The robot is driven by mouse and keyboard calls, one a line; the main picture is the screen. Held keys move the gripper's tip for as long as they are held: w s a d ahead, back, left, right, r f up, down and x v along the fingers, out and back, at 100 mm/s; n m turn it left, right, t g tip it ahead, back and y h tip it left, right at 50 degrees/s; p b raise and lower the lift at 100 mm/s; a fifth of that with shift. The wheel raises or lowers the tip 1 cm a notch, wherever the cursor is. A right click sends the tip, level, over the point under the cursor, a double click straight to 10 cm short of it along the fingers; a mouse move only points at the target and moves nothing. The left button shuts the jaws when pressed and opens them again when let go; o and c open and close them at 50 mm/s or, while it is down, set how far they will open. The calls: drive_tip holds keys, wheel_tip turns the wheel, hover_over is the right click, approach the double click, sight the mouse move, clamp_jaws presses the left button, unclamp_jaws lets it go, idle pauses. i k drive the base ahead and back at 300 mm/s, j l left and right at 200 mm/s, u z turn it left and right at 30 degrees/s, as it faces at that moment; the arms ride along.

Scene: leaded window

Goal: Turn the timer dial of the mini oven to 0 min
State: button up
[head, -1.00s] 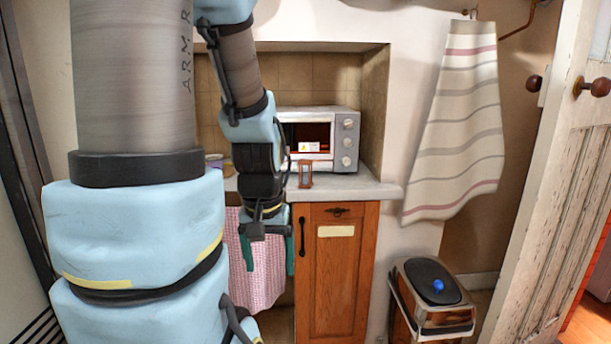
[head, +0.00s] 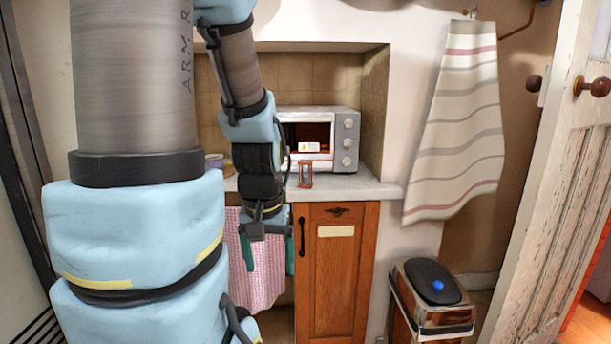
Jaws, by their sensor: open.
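The mini oven (head: 320,112) stands on the counter in the niche, a grey-white box with a dark window glowing reddish inside. Its right-hand panel carries three round knobs in a column: a top knob (head: 348,124), a middle knob (head: 347,142) and a bottom knob (head: 346,161). Which of them is the timer dial, and where it points, is too small to tell. My gripper (head: 266,258) hangs downward in front of the counter, below and left of the oven, apart from it. Its green-tipped fingers are spread and hold nothing.
A small wooden hourglass (head: 305,174) stands on the counter (head: 365,189) in front of the oven. A tin (head: 214,163) is at the counter's left. Below are a wooden cabinet door (head: 337,275) and a pink checked curtain (head: 258,285). A bin (head: 433,295) stands on the right.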

sight(346, 160)
drive_tip(key=l+u, duration=0.1)
drive_tip(key=l, duration=0.3)
drive_tip(key=k+l, duration=0.1)
drive_tip(key=l, duration=0.35)
drive_tip(key=l+u, duration=0.15)
drive_tip(key=l, duration=0.25)
drive_tip(key=k+l+u, duration=0.1)
drive_tip(key=l, duration=0.3)
drive_tip(key=k+l, duration=0.15)
drive_tip(key=l, duration=0.25)
drive_tip(key=l+u, duration=0.15)
drive_tip(key=l, duration=0.25)
drive_tip(key=k+l+u, duration=0.1)
drive_tip(key=l, duration=0.25)
drive_tip(key=k, duration=0.1)
